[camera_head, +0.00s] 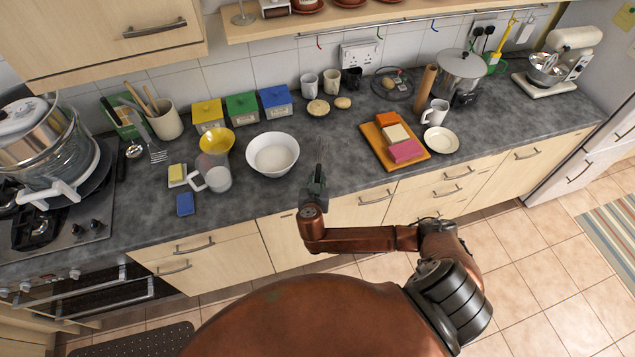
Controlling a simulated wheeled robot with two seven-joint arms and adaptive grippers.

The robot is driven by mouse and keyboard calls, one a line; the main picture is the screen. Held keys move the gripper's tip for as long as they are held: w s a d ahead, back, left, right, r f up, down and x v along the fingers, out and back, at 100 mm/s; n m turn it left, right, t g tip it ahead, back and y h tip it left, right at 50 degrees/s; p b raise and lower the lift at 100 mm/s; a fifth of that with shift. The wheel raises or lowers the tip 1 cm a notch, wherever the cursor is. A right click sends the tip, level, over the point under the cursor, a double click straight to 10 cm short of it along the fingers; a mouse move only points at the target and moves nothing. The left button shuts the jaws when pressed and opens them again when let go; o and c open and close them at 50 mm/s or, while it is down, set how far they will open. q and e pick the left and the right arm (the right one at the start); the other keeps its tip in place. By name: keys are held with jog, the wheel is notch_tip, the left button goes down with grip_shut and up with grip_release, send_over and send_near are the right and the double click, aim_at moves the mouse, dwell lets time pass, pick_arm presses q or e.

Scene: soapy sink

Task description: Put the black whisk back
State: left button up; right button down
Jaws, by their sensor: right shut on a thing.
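My right gripper (317,181) is over the front part of the dark counter, to the right of the white bowl. It is shut on a thin dark utensil, which I take to be the black whisk (322,152). The utensil points up and away from the gripper, toward the back wall. Its fine shape is too small to make out, and the gripper hides its lower part. A metal rail (408,22) with small coloured hooks runs along the wall under the shelf. My left gripper is not in view.
The white bowl (272,154) and a glass jug (216,178) stand left of the gripper. An orange board (374,139) with coloured blocks lies to its right. Two mugs, another dark cup and two small round items stand behind. Counter around the gripper is clear.

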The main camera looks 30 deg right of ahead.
notch_tip(320, 180, down, 2)
jog(key=shift+f+p, duration=0.1)
jog(key=shift+p, duration=0.2)
jog(key=shift+f, duration=0.3)
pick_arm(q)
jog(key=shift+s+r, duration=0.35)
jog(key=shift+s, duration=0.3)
pick_arm(e)
jog(key=shift+f, duration=0.1)
jog(key=shift+f, duration=0.3)
jog(key=c, duration=1.9)
grip_release()
jog(key=shift+r, duration=0.1)
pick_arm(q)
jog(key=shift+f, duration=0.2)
